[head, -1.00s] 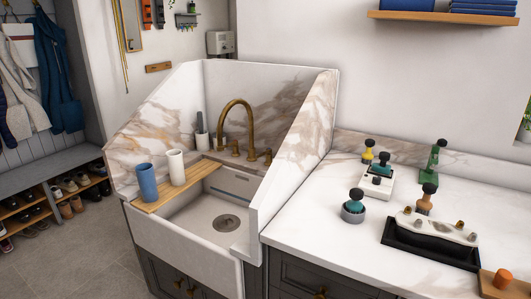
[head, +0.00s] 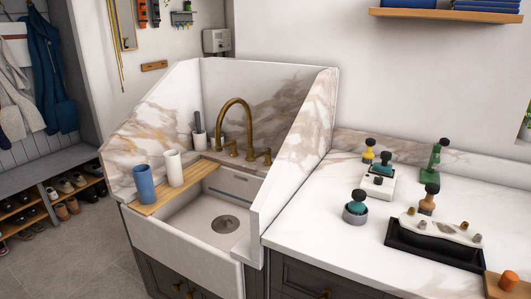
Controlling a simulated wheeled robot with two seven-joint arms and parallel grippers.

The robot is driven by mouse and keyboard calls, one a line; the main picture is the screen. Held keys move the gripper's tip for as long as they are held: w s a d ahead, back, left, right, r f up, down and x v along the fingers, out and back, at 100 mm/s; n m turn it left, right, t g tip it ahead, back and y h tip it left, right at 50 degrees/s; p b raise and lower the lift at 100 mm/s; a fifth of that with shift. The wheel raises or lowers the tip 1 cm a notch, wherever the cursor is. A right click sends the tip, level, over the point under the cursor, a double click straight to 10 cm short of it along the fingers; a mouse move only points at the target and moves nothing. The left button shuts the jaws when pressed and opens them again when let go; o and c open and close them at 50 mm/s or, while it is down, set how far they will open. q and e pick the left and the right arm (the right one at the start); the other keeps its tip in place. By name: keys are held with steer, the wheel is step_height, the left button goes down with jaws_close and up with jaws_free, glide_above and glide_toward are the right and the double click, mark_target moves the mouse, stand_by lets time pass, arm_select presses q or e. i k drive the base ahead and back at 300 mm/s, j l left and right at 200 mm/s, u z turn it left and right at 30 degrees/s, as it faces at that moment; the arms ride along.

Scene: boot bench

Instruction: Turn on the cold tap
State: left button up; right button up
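A brass tap (head: 236,118) with a gooseneck spout stands at the back of the white sink (head: 180,243). It has a brass handle on each side of the spout: a left handle (head: 231,148) and a right handle (head: 265,156). Which of them is the cold one I cannot tell. No water shows at the spout or in the basin. Neither of my grippers is in the head view.
A wooden board (head: 178,190) with a blue cup (head: 144,184) and a white cup (head: 173,168) lies across the sink's left part. High marble splash walls (head: 299,130) flank the sink. The right counter (head: 310,215) holds several small knobbed tools and a black tray (head: 432,251).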

mark_target(268, 150)
steer(key=i+j+z, duration=0.35)
steer(key=i+j, duration=0.15)
steer(key=j, duration=0.2)
steer(key=i+j+z, duration=0.2)
steer(key=j, duration=0.2)
